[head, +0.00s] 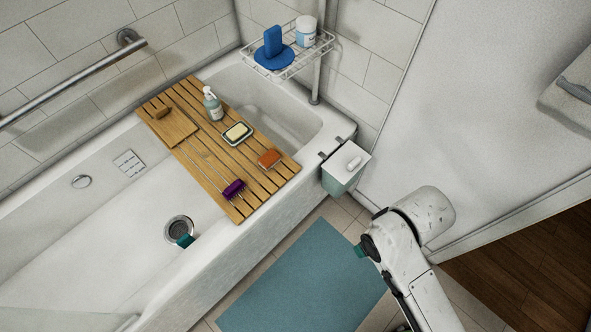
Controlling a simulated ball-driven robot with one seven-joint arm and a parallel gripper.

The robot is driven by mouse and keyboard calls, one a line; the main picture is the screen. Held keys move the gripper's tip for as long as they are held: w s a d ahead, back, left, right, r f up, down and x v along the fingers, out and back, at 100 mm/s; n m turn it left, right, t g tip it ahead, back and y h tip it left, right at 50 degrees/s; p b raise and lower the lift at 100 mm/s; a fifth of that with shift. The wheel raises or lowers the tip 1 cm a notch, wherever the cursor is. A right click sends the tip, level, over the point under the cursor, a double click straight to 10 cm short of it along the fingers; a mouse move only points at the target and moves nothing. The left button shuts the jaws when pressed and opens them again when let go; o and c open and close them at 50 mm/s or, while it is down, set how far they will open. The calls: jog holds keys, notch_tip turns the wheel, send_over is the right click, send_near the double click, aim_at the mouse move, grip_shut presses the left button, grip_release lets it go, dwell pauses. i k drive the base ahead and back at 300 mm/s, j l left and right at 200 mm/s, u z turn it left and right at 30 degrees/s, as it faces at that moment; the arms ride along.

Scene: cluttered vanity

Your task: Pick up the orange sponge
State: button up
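The orange sponge (269,158) lies on the slatted wooden bath tray (262,197), near its right end. The tray lies across the white bathtub (75,249). The sponge looks uncovered on top, with a dish of pale yellow soap (237,132) up and left of it and a purple brush head (233,189) down and left. My arm is at the lower right, apart from the tray and the sponge. My gripper cannot be made out in this view.
A green soap bottle (213,107) and a wooden board (169,127) with a brown item stand on the tray. A pale green bin (341,179) is beside the tub. A wire rack (290,64) holds blue and white items. A blue mat (304,284) lies on open floor.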

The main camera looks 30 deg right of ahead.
aim_at(268, 160)
jog(key=k, duration=0.1)
jog(key=i+l+u, duration=0.25)
jog(key=i+l, duration=0.25)
jog(key=i+l+u, duration=0.2)
jog(key=i+l, duration=0.25)
jog(key=l, duration=0.25)
